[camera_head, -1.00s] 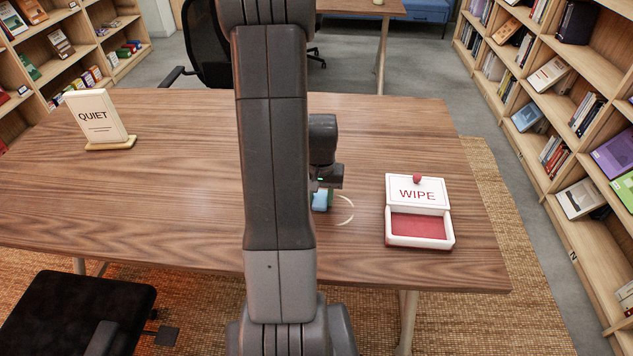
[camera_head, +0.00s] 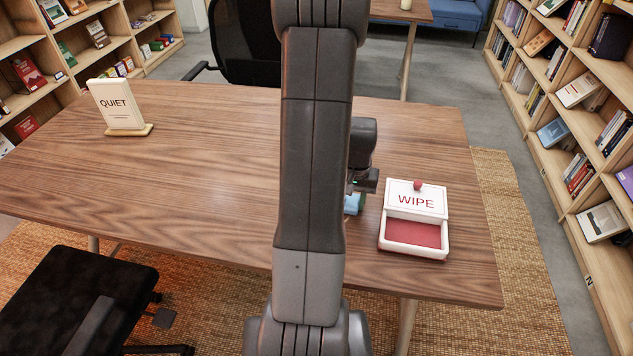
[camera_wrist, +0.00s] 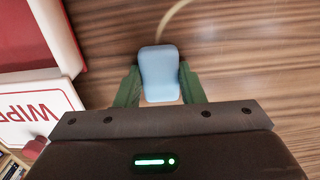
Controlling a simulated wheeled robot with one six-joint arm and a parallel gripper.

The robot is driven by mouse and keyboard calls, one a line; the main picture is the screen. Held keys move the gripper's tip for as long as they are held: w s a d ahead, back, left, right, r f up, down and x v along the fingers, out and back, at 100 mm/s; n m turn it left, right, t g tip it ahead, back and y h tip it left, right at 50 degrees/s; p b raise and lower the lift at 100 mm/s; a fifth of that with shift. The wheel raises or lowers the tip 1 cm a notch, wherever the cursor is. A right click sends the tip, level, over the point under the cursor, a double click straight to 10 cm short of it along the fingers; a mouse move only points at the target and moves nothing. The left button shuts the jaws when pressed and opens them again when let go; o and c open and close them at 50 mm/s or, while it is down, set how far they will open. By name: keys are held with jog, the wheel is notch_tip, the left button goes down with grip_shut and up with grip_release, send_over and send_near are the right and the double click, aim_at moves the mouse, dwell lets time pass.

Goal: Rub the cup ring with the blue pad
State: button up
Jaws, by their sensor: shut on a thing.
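My gripper (camera_wrist: 160,88) is shut on the light blue pad (camera_wrist: 160,70), with its green fingers on either side of it. In the head view the pad (camera_head: 352,204) shows only in part, low at the table surface beside my arm. The cup ring (camera_wrist: 172,20) is a pale curved line on the wood, just beyond the pad's far edge in the wrist view. Only part of its arc shows there. In the head view the ring is hidden behind my arm and gripper. I cannot tell whether the pad touches the table.
A white box marked WIPE with a red inside (camera_head: 414,249) stands close to the right of my gripper, its lid tilted up. A QUIET sign (camera_head: 118,105) stands at the far left of the wooden table (camera_head: 210,170). The table's left and middle are clear.

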jog(key=r+p, duration=0.1)
jog(key=r, duration=0.3)
jog(key=shift+a+p, duration=0.2)
jog(key=shift+p, duration=0.15)
jog(key=shift+r+p, duration=1.55)
jog(key=shift+r, duration=0.6)
jog(key=shift+f, duration=0.1)
